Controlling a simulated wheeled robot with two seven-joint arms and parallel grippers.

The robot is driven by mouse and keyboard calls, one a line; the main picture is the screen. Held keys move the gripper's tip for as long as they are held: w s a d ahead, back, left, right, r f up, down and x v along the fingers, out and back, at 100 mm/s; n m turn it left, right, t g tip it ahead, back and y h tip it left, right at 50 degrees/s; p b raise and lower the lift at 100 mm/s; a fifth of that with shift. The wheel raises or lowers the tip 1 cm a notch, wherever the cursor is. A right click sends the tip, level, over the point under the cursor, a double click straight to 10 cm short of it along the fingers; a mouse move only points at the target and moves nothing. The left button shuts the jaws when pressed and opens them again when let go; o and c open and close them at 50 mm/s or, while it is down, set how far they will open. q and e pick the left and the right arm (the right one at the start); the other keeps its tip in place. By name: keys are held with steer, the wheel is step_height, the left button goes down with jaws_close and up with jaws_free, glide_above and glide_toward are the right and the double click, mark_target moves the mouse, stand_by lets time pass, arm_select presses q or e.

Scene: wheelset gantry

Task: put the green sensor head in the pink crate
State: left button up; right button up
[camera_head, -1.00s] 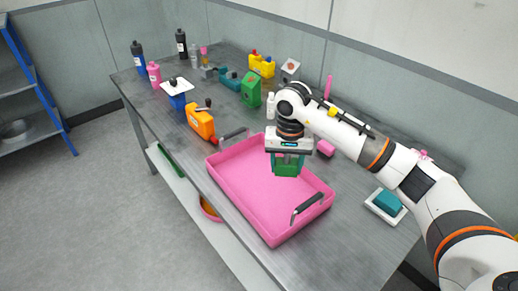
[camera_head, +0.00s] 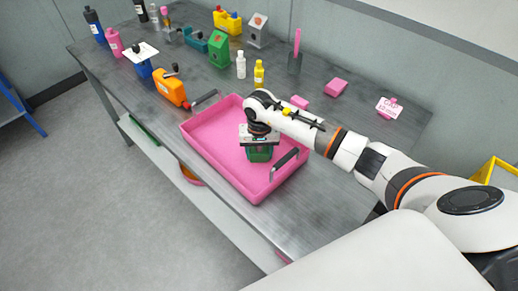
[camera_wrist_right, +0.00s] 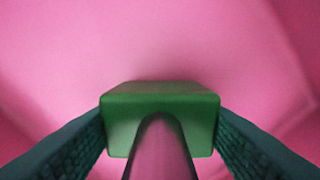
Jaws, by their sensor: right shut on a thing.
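The green sensor head (camera_head: 260,154) is between the fingers of my right gripper (camera_head: 260,148), which is shut on it. In the right wrist view the sensor head (camera_wrist_right: 160,102) is a green block with a dark pink rod in front of it, a finger on each side. The pink crate (camera_head: 210,128) is a shallow open tray with dark handles, on the table. The sensor head is inside the crate's outline, low over the floor toward the near right handle. I cannot tell if it touches the floor. My left gripper is not in view.
The crate's left part is empty. A wall runs behind the table.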

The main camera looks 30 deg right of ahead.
steer(key=shift+f, duration=0.1)
steer(key=shift+f+b, duration=0.15)
steer(key=shift+b, duration=0.15)
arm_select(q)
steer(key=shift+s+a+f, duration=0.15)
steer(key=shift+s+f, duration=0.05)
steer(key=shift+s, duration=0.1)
arm_select(e)
steer(key=o, duration=1)
steer(key=shift+o, duration=0.2)
steer(key=shift+r, duration=0.25)
steer(key=shift+w+r, duration=0.1)
steer(key=shift+r, duration=0.15)
step_height(320, 180, up, 11)
steer(key=b, duration=0.3)
steer(key=shift+f, duration=0.15)
steer(key=shift+r, duration=0.4)
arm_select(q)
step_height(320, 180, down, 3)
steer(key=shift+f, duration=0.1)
